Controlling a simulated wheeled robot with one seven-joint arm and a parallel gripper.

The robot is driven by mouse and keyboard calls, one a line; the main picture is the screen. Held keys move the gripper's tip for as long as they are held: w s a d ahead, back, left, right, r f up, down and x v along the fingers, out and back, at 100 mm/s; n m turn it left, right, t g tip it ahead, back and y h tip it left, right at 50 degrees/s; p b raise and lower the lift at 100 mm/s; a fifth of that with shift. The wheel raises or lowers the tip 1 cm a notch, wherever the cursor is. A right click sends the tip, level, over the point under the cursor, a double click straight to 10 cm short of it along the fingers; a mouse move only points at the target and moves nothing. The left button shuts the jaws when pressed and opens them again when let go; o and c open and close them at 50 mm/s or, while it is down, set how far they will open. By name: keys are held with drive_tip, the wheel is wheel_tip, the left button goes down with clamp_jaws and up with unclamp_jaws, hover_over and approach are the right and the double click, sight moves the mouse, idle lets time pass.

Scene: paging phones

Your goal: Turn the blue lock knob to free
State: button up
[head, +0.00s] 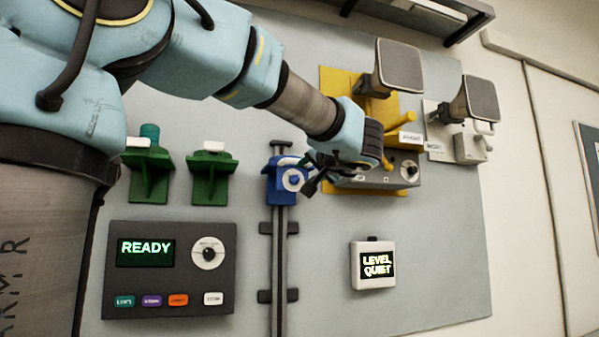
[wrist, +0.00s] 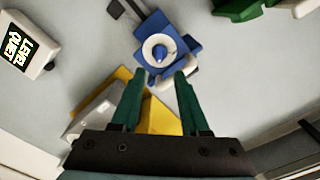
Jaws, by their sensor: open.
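The blue lock carriage (head: 273,183) sits on a dark vertical rail in the head view, with a round white dial and blue knob (head: 293,180) on its face. In the wrist view the blue knob (wrist: 159,54) shows at the centre of its white ring, upper middle. My gripper (wrist: 158,75) is open, with two green fingers pointing at the blue lock and nothing between them. In the head view my gripper (head: 308,178) is just right of the knob. The fingertips look apart from it, though the exact gap is hard to tell.
A yellow bracket with a horn (head: 400,66) and a grey box (head: 375,180) lie right, partly behind my arm. Green holders (head: 210,178), a READY panel (head: 170,275) and a LEVEL QUIET display (head: 373,266) are on the wall board. The board between rail and display is clear.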

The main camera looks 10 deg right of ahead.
sight(298, 177)
drive_tip(key=w, duration=0.2)
drive_tip(key=w+p, duration=0.1)
drive_tip(key=w, duration=0.1)
drive_tip(key=w+p, duration=0.1)
drive_tip(key=w, duration=0.1)
drive_tip(key=shift+w+a, duration=0.25)
drive_tip(key=shift+a, duration=0.15)
clamp_jaws()
